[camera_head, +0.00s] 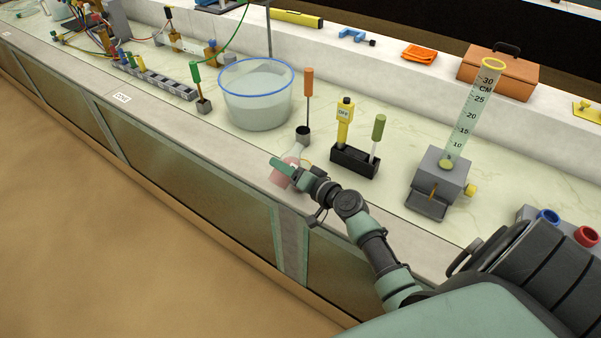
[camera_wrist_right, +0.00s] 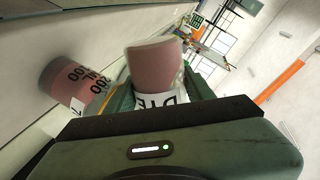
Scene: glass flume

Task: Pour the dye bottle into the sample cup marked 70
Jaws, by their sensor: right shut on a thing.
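My right gripper (camera_head: 288,168) is shut on the dye bottle (camera_wrist_right: 156,70), above the bench's front edge. In the right wrist view the bottle is pink, with a white label reading "DY" and a partly hidden letter. It looks tilted against the upright tools behind. A pink-looking sample cup (camera_wrist_right: 70,82) with "200 ML" marks is beside it; its white tag shows a "7", the rest cut off or hidden. I cannot tell whether liquid is flowing. In the head view, pink and clear surfaces show around the fingers, partly hidden. My left gripper is out of view.
A blue-rimmed water tub (camera_head: 258,100) stands behind to the left. An orange-handled tool in a small holder (camera_head: 303,134) and a black rack (camera_head: 355,162) are close behind my gripper. A measuring cylinder (camera_head: 475,110) stands on a grey block at right.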

